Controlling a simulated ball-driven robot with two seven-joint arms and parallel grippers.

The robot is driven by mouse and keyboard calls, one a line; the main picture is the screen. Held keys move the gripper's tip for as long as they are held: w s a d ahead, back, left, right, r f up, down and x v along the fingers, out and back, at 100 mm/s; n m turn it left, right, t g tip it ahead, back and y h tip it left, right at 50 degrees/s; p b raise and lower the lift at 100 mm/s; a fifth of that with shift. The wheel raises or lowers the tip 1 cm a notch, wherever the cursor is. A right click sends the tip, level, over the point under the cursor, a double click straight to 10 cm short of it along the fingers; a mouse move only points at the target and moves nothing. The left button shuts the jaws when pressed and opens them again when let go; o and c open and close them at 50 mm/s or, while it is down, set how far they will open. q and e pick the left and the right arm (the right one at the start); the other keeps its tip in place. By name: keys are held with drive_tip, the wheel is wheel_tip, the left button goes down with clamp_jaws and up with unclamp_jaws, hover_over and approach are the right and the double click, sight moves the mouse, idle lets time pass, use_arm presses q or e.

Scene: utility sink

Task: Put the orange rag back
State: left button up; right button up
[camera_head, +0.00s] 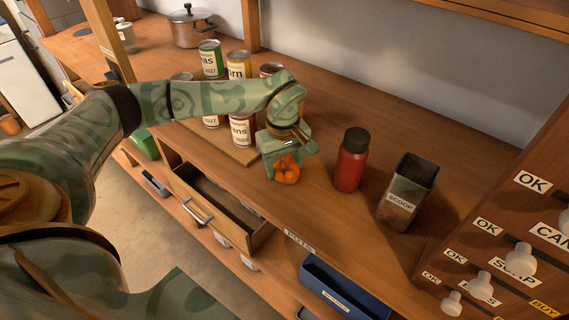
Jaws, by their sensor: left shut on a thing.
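The orange rag (287,171) is a small crumpled bundle at the front edge of the wooden counter. My left gripper (286,158) points down over it and is shut on it. The fingers partly hide the rag's upper part. I cannot tell whether the rag touches the counter. My right gripper is not in view.
A red bottle (351,162) and a scoop container (408,192) stand right of the rag. Several cans (240,66) stand behind my left gripper. An open drawer (215,208) and a blue bin (342,290) are below the counter. A board with labels and knobs (505,250) stands at right.

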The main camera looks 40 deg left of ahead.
sight(283, 166)
use_arm(q)
drive_tip(key=o, duration=0.9)
wheel_tip(283, 166, up, 12)
drive_tip(key=p, duration=0.2)
drive_tip(key=shift+s+r+p, duration=0.1)
drive_tip(key=shift+s+p, duration=0.05)
drive_tip(key=shift+p, duration=0.2)
